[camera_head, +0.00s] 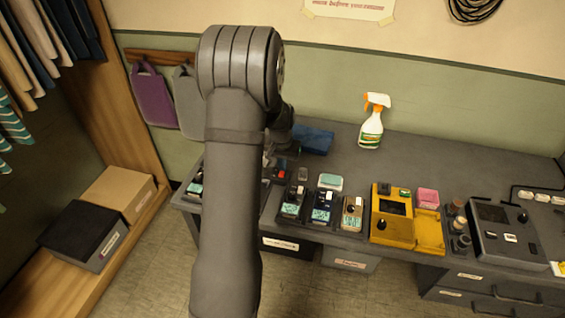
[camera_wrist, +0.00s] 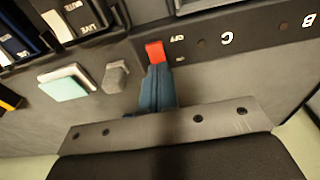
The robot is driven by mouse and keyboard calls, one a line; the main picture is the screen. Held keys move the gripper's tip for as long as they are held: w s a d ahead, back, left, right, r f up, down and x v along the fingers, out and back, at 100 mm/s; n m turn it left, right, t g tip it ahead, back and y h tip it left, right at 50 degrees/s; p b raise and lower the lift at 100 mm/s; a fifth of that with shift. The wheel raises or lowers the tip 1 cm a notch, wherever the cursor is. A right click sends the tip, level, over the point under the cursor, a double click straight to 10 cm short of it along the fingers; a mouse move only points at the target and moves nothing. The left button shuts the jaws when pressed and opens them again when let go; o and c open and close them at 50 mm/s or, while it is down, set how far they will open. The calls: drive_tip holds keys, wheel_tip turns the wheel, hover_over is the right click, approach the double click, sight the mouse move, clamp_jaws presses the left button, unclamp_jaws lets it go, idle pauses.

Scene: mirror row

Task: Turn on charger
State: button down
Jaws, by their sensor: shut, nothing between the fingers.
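The charger (camera_wrist: 245,58) is a long dark grey unit with a panel marked C and B; in the head view my arm hides most of it. Its red switch (camera_wrist: 155,52) sits at one end beside an OFF label, and shows in the head view (camera_head: 281,173) just right of my arm. My gripper (camera_wrist: 157,72) is shut and empty, its dark blue fingers pointing at the red switch. The fingertips overlap the switch's near end in the wrist view; I cannot tell whether they touch. A small dark lamp (camera_wrist: 202,43) by the C looks unlit.
Beside the switch are a grey knob-like block (camera_wrist: 116,77) and a green-white sponge (camera_wrist: 64,86). Handheld devices (camera_head: 322,206), a yellow case (camera_head: 392,228) and a grey console (camera_head: 500,240) stand rightward.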

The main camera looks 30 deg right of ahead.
drive_tip(key=shift+f, duration=0.2)
idle(0.3)
drive_tip(key=shift+s+a+r, duration=0.15)
drive_tip(key=shift+s+a, duration=0.35)
drive_tip(key=shift+a, duration=0.05)
drive_tip(key=shift+r, duration=0.1)
wheel_tip(320, 180, up, 14)
drive_tip(key=s+a, duration=0.1)
drive_tip(key=shift+s+a, duration=0.2)
idle(0.4)
